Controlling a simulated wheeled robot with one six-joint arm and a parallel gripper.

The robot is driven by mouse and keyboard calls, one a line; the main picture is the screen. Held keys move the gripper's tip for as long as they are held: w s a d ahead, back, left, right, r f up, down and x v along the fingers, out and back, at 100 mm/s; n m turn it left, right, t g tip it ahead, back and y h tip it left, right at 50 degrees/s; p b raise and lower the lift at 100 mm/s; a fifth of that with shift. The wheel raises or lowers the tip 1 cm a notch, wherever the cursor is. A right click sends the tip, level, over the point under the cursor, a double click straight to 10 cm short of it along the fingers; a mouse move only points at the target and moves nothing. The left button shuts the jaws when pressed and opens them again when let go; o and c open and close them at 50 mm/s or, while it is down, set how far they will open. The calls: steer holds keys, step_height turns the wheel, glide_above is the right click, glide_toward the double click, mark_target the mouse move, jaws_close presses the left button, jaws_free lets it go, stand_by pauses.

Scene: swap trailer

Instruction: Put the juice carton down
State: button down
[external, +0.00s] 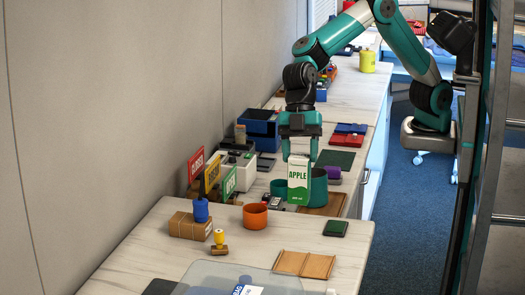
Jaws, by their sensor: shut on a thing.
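The juice carton (298,184) is white and green with the word APPLE on its front. It is upright in the external view. My gripper (299,150) points down from above and is shut on the top of the carton. Teal cups or bowls (319,188) show right behind the carton and are partly hidden by it. I cannot tell whether the carton's base touches the counter (180,250) or hangs a little above it.
An orange cup (255,216), a yellow-handled stamp (219,240) and a cardboard box (190,226) stand to the left. A dark green pad (336,228) and a wooden tray (304,264) lie in front. Coloured signs (212,174) stand by the wall. Bare counter lies between the orange cup and the tray.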

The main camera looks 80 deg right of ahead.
mark_target(298, 191)
step_height(298, 191, down, 10)
steer(key=shift+f+p, duration=0.2)
steer(key=shift+p, duration=0.35)
steer(key=shift+f, duration=0.15)
steer(key=shift+c, duration=1.9)
jaws_free()
steer(key=shift+w+d+r, duration=0.1)
steer(key=shift+r, duration=0.3)
steer(key=b+v, duration=0.2)
steer(key=v, duration=0.9)
steer(key=shift+d+r, duration=0.15)
steer(key=shift+r, duration=0.05)
